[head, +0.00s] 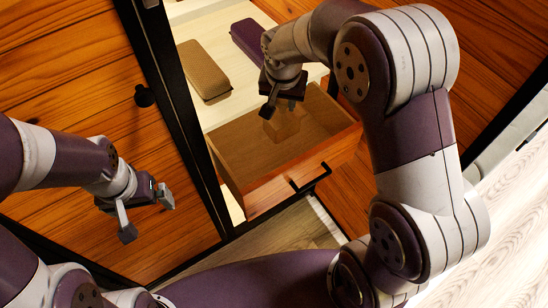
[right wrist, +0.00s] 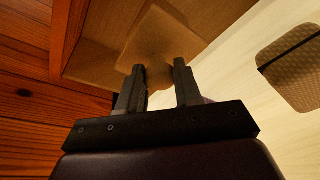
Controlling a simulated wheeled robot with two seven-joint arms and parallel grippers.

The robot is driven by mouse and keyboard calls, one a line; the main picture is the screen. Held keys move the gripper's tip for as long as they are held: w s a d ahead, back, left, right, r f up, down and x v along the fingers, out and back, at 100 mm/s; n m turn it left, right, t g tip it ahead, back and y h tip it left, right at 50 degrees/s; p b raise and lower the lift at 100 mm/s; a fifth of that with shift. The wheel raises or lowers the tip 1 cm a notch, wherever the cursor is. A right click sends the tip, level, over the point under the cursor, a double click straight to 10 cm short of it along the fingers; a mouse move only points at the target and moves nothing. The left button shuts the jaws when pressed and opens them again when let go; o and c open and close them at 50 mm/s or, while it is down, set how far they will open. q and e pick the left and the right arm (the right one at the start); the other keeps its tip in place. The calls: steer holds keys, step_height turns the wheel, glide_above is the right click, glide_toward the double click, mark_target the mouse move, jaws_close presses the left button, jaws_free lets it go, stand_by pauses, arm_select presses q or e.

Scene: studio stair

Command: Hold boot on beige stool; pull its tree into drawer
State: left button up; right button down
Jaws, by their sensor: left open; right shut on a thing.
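The open drawer (head: 318,160) is wooden, with a brown inside and a dark bar handle on its front. My right gripper (head: 280,108) is over the drawer's far part, pointing down. It is shut on a tan, wood-coloured piece that looks like the boot tree (head: 283,127), which hangs below the fingers inside the drawer's outline. The tree (right wrist: 157,38) also shows beyond the fingertips in the right wrist view; I cannot tell whether it touches the drawer floor. My left gripper (head: 148,216) is open and empty, left of the drawer. I see neither the boot nor the beige stool.
A tan textured block (head: 203,69) and a purple block (head: 248,40) lie on the pale surface behind the drawer. A black post (head: 185,120) stands between my left gripper and the drawer. A wooden panel with a dark knob (head: 144,96) is at the left.

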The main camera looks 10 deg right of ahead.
steer(key=f, duration=0.3)
steer(key=f+b, duration=0.1)
steer(key=f, duration=0.2)
steer(key=f+b, duration=0.1)
steer(key=f, duration=0.2)
steer(key=shift+s+a+f, duration=0.15)
steer(key=shift+a+f, duration=0.2)
steer(key=shift+f, duration=0.05)
arm_select(q)
step_height(320, 180, down, 3)
steer(key=shift+w+f, duration=0.1)
steer(key=shift+f, duration=0.05)
arm_select(e)
steer(key=shift+f, duration=0.15)
arm_select(q)
steer(key=shift+f, duration=0.1)
arm_select(e)
steer(key=c, duration=0.8)
jaws_free()
